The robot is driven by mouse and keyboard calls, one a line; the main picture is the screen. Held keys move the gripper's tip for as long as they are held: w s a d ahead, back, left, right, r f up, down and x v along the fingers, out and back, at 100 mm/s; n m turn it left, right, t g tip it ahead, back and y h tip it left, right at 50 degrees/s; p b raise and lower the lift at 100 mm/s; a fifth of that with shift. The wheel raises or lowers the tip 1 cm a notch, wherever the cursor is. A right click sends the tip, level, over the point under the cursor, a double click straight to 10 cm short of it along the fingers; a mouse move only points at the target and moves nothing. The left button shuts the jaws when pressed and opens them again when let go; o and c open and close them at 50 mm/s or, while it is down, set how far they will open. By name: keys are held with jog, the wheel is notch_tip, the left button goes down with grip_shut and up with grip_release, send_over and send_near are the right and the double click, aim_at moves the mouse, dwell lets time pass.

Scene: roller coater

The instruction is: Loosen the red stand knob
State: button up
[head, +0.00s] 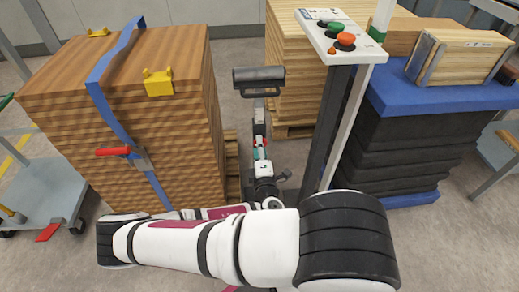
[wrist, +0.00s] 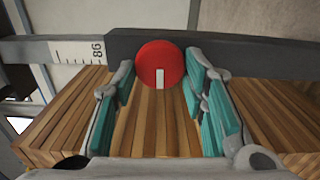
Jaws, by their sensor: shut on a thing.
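The red stand knob (wrist: 160,58) is a round disc with a white mark at its lower edge, set against a dark bar (wrist: 245,50) in the wrist view. My gripper (wrist: 160,78) has its teal pads on both sides of the knob, shut on it. In the head view the stand has a black roller head (head: 258,76) on a slim upright post, behind my arm. My gripper (head: 260,153) is at the post there, and the knob is small and mostly hidden. A pale scale strip (wrist: 80,51) reading 86 lies left of the knob.
A strapped wood stack (head: 165,125) stands close on the left, with a red strap lever (head: 114,151). A button panel (head: 340,36) on a post stands close on the right. Behind it are a blue-topped black stack (head: 400,140) and pale boards (head: 295,60).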

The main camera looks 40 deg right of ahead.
jog(key=shift+n, duration=0.6)
jog(key=o, duration=1.1)
jog(key=v, duration=1.2)
